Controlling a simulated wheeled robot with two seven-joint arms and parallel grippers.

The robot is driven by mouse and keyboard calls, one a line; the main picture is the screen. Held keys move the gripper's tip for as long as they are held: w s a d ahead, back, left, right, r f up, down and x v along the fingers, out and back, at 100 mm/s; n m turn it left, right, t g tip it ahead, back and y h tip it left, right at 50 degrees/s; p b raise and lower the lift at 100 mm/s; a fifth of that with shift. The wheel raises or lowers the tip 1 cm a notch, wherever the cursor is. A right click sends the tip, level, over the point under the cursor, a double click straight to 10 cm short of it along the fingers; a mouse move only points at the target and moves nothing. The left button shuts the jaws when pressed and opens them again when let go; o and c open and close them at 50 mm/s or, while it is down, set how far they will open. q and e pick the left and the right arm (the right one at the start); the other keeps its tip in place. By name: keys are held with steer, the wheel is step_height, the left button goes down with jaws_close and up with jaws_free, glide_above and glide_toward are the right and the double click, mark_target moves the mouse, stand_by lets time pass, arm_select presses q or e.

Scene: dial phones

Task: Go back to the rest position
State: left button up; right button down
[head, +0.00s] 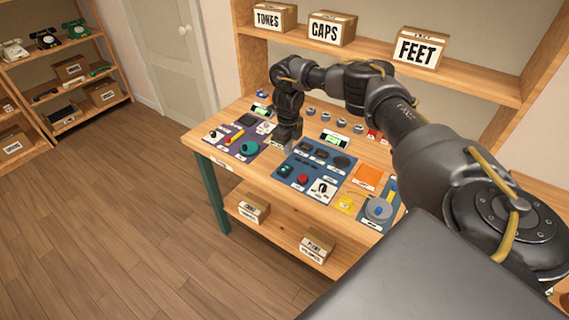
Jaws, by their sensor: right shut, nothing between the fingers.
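My right arm reaches in from the right side of the head view and extends over the workbench (200,139). My right gripper (283,146) points down above the bench, between the purple mat (247,151) on the left and the blue mat (290,183) in the middle. It is shut and holds nothing. Whether its tips touch the bench surface is hard to tell. My left gripper does not show.
Small parts lie on the mats, with an orange mat (367,178) to the right. Boxes labelled TONES (273,18), CAPS (332,29) and FEET (419,48) stand on the shelf above the bench. Phones stand on a shelf unit (118,82) at left. The wooden floor (120,210) is clear.

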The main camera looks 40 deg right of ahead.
steer(key=shift+r, duration=0.5)
steer(key=shift+f, duration=0.1)
